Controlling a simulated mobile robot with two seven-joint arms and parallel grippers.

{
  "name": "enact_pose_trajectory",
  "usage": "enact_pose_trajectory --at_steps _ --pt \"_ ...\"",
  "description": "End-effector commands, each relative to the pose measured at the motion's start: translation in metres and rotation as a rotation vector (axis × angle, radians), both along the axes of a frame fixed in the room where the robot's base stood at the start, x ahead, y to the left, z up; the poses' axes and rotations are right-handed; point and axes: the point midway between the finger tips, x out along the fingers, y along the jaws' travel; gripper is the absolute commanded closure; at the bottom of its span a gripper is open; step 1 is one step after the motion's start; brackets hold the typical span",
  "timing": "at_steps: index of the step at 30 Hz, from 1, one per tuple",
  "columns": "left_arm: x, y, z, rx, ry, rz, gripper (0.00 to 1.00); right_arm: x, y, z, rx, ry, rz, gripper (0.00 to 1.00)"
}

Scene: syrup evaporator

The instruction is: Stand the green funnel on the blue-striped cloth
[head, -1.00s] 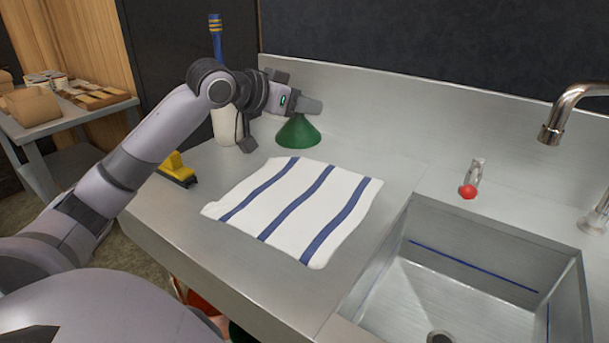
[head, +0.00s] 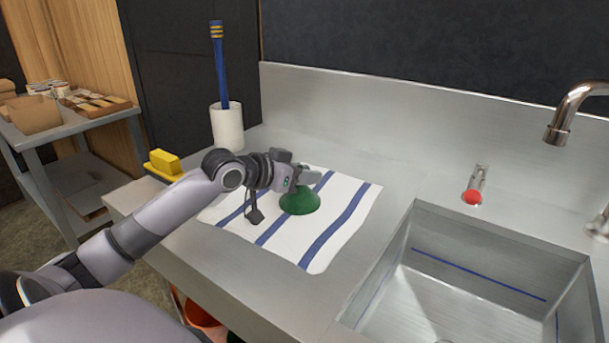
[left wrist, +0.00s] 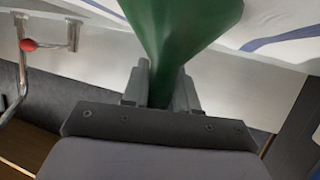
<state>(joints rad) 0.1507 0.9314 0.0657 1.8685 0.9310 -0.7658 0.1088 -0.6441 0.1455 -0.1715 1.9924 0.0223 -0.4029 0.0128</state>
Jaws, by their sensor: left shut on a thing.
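The green funnel (head: 299,202) is mouth down over the middle of the blue-striped cloth (head: 345,205), with its wide rim low at the cloth. I cannot tell for sure whether the rim touches it. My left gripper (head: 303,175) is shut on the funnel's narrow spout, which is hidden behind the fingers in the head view. The left wrist view shows the green spout (left wrist: 165,50) between the two fingers (left wrist: 160,88), with a piece of the striped cloth (left wrist: 285,22) beyond. My right gripper is not in view.
A white cup (head: 227,127) with a blue-handled tool stands at the back left of the steel counter. A yellow brush (head: 163,162) lies at the left edge. The sink (head: 480,262) with its red-tipped tap (head: 473,196) is to the right of the cloth.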

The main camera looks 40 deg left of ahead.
Motion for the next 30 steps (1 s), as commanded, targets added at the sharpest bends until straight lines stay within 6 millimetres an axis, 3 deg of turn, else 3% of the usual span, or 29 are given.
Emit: enact_pose_trajectory --at_steps 8,9,11,22,30 --pt "0.000 0.000 -0.004 0.000 0.006 0.001 1.00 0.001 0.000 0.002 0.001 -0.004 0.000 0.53" --pt "0.000 0.000 -0.004 0.000 0.006 0.001 0.62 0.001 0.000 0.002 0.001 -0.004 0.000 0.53" --pt "0.000 0.000 -0.004 0.000 0.006 0.001 0.46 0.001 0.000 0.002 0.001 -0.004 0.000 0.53" --pt "-0.001 0.000 0.001 0.002 0.003 0.000 0.46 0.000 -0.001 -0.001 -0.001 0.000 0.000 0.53" --pt "-0.023 0.004 0.008 0.002 0.006 0.000 0.46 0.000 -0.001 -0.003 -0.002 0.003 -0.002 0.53"
